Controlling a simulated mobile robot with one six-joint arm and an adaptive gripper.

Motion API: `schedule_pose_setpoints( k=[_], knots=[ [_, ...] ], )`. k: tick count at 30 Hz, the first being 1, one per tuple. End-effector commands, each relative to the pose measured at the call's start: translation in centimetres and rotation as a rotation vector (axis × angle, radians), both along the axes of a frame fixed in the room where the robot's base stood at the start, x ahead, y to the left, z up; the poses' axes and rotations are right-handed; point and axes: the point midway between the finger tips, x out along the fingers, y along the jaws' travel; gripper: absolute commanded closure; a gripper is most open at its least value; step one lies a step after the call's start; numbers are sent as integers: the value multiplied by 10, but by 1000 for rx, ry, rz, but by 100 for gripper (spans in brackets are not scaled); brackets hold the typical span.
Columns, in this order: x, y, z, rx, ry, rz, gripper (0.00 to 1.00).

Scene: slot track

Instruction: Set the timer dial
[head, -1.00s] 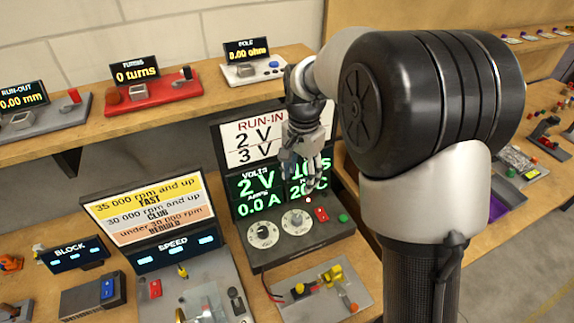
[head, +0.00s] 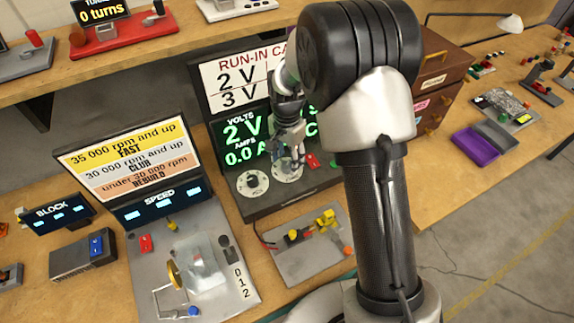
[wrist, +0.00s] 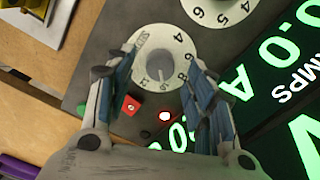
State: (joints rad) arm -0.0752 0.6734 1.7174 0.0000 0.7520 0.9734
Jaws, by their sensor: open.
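The run-in unit (head: 300,207) carries two white dials side by side. The right dial (head: 287,170), which I take to be the timer dial, is partly behind my gripper (head: 291,160). In the wrist view this dial (wrist: 155,45) lies between and beyond my fingertips, with a grey knob at its middle and numbers around it. My gripper (wrist: 160,75) is open, its fingers on either side of the knob; contact cannot be told. The left dial (head: 252,183) stands clear of the gripper and is cut by the top edge in the wrist view (wrist: 222,8).
A red switch (wrist: 131,105) and a lit red lamp (wrist: 165,116) sit close to the dial. The lit display (head: 240,135) and the run-in card (head: 235,85) rise behind. A plate with yellow parts (head: 310,240) lies in front, the speed unit (head: 195,260) to the left.

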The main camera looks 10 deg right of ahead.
Motion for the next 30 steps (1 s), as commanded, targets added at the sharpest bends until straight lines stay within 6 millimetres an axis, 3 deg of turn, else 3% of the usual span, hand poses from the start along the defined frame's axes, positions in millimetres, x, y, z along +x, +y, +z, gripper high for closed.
schedule_pose_setpoints(
  k=[6, 16, 30],
  knots=[
    [0, 0, -21, 1, -1, 0, 50],
    [0, 0, -22, 0, -1, 0, 51],
    [0, 0, -22, 0, -1, 0, 82]
  ],
)
